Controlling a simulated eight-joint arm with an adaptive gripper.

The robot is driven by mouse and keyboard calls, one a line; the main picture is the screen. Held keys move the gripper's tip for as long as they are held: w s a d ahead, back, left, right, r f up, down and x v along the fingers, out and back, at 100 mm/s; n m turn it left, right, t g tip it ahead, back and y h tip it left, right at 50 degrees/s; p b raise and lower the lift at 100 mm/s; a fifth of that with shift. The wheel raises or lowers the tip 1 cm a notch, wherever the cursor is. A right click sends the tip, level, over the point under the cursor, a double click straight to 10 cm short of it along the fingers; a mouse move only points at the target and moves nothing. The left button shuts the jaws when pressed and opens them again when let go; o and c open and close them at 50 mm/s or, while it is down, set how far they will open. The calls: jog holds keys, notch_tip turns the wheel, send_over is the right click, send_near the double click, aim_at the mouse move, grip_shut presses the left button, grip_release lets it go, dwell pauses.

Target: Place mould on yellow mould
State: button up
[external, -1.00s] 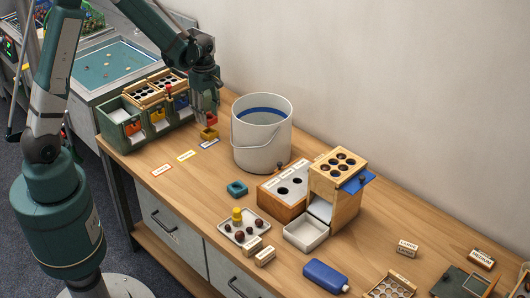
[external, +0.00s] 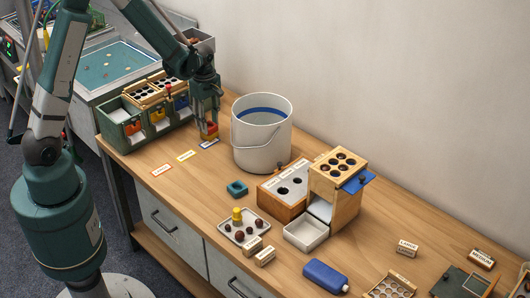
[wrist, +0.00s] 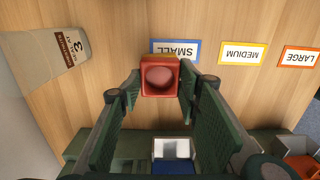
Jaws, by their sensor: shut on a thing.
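My gripper (external: 208,122) is shut on a red square mould (wrist: 160,76) with a round hollow; the mould also shows low between the fingers in the external view (external: 210,128). The yellow mould lies directly under the red one, near the blue-edged SMALL label (wrist: 174,50). The red mould appears level and at or just above the yellow one; contact cannot be told for sure.
A white bucket (external: 262,150) stands close on the right. A green bin rack (external: 118,140) is on the left. The MEDIUM label (wrist: 243,53) and LARGE label (wrist: 299,57) lie nearby. A teal mould (external: 237,188) sits farther forward, with clear wood between.

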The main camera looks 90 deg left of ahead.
jog(key=o, duration=0.9)
jog(key=shift+f, duration=0.1)
jog(key=shift+r, duration=0.2)
notch_tip(320, 180, up, 12)
jog(key=p, duration=0.2)
dwell(0.6)
